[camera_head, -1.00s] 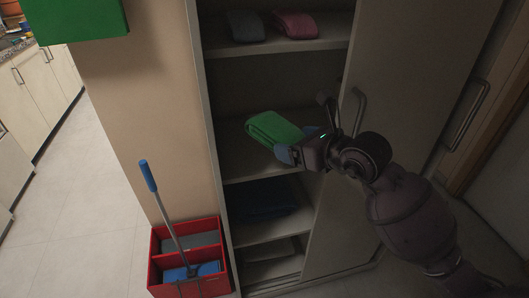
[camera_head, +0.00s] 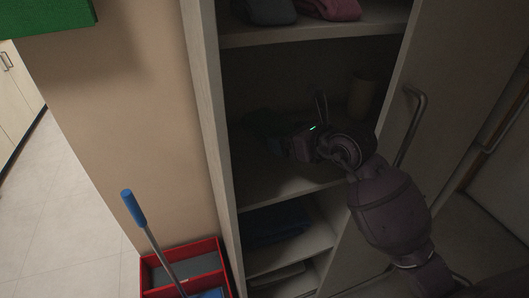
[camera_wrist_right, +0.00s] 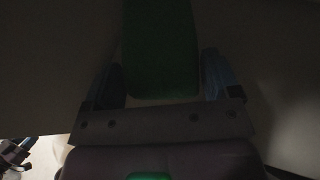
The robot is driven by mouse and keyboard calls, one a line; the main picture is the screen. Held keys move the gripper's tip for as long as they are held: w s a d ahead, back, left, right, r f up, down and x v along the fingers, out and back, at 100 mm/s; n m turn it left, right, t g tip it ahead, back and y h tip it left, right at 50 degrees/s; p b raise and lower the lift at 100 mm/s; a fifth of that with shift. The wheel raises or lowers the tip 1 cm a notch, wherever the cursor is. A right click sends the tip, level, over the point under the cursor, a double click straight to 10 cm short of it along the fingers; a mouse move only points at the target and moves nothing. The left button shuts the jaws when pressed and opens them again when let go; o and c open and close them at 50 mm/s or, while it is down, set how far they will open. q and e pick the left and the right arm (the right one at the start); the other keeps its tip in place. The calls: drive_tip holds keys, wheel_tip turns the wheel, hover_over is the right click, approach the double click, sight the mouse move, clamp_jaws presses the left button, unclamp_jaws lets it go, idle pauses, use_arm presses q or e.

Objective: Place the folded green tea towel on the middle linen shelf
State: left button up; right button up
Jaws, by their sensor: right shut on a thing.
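The folded green tea towel (camera_head: 262,122) is inside the cabinet, dark in shadow, above the middle shelf (camera_head: 262,180). My right gripper (camera_head: 284,143) reaches into this compartment and is shut on the towel's near end. In the right wrist view the towel (camera_wrist_right: 160,50) lies between the two fingers of the gripper (camera_wrist_right: 163,82) and extends away from them. It is too dark to tell whether the towel touches the shelf. My left gripper is not in view.
A dim cup-like object (camera_head: 364,96) stands at the compartment's right. Grey (camera_head: 265,10) and pink (camera_head: 332,9) folded cloths lie on the shelf above, a dark blue cloth (camera_head: 275,222) below. The cabinet door (camera_head: 440,90) is at right. A red crate (camera_head: 148,274) with a blue-handled tool stands at left.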

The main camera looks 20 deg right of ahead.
sight(284, 176)
drive_tip(key=shift+w+a, duration=0.1)
drive_tip(key=shift+w, duration=0.15)
drive_tip(key=shift+w+f, duration=0.15)
drive_tip(key=shift+f, duration=0.05)
wheel_tip(284, 176, down, 4)
drive_tip(key=shift+r+b, duration=0.1)
drive_tip(key=shift+b, duration=0.4)
drive_tip(key=shift+f+b, duration=0.7)
drive_tip(key=shift+f, duration=2.15)
drive_tip(key=shift+f, duration=0.2)
drive_tip(key=o, duration=0.8)
drive_tip(key=shift+r, duration=0.15)
